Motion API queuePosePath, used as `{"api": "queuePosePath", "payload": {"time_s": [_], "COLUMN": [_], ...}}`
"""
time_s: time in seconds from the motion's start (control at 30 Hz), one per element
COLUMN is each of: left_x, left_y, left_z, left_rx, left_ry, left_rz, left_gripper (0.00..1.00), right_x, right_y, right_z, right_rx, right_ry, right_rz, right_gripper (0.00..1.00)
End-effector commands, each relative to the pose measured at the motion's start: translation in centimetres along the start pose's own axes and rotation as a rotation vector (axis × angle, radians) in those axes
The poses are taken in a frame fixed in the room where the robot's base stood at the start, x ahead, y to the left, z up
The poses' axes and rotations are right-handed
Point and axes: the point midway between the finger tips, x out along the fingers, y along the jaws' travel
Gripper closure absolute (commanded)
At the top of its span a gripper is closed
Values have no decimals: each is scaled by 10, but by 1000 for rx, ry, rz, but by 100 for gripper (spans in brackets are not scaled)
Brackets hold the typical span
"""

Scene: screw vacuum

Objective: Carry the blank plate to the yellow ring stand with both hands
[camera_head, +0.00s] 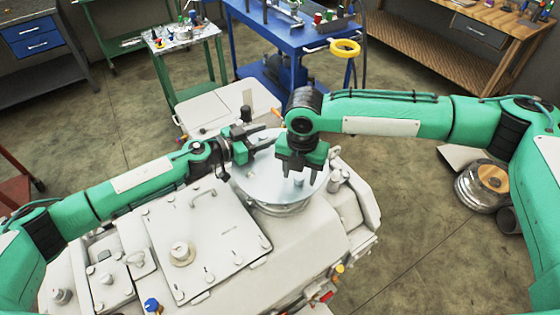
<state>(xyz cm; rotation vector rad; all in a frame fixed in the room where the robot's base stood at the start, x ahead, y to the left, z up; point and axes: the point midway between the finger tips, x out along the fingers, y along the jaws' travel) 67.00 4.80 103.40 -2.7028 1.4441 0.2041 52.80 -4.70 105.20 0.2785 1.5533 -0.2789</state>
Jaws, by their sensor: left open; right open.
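The blank plate (258,180) is a round grey metal disc lying flat on top of a round flange of the white machine. My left gripper (272,141) reaches in from the left and is open at the far side of the plate. My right gripper (298,176) points down over the right part of the plate and is open; it hides that part. I cannot tell whether either gripper touches the plate. The yellow ring stand (345,48) has a yellow ring on top and stands at the back, beside the blue table's front right corner.
The white machine (310,240) fills the lower middle, with knobs and a hatch. A blue table (290,40) and a green cart (190,38) with small items stand behind. A metal cylinder (468,188) is on the floor at right. Open floor (415,110) lies between machine and wooden bench.

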Motion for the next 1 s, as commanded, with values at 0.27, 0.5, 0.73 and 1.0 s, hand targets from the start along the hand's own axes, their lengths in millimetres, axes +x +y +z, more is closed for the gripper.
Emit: {"api": "queuePosePath", "payload": {"time_s": [0.27, 0.5, 0.73, 1.0], "left_x": [2, 2, 1, 1], "left_y": [0, 0, 0, 0], "left_z": [0, 0, 0, 0], "left_rx": [0, 0, 0, 0], "left_ry": [0, 0, 0, -1], "left_rz": [0, 0, 0, -1], "left_gripper": [51, 91, 100, 100], "right_x": [2, 1, 1, 1], "right_y": [0, 0, 0, 0], "right_z": [0, 0, 0, 0], "right_rx": [0, 0, 0, 0], "right_ry": [0, 0, 0, 0], "right_rz": [0, 0, 0, 0], "right_gripper": [50, 90, 100, 100]}}
